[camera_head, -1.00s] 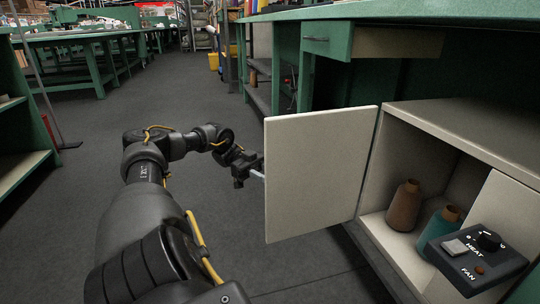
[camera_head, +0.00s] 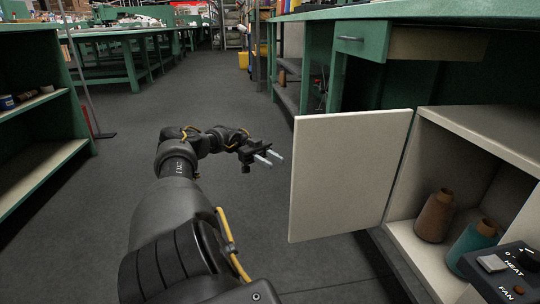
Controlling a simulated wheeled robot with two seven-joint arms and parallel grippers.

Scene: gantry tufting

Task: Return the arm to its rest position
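My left gripper (camera_head: 268,159) is at the end of my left arm, which reaches forward over the floor. Its two pale fingers are apart with nothing between them. It is to the left of the open white cabinet door (camera_head: 347,175), with a visible gap between the fingertips and the door's edge. My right gripper is not in the view.
The open white cabinet (camera_head: 473,127) holds a brown cone (camera_head: 434,217) and a teal cone (camera_head: 470,244). A heater control box (camera_head: 510,268) is at the lower right. A green shelf (camera_head: 42,126) stands left. The grey floor (camera_head: 190,90) between is clear.

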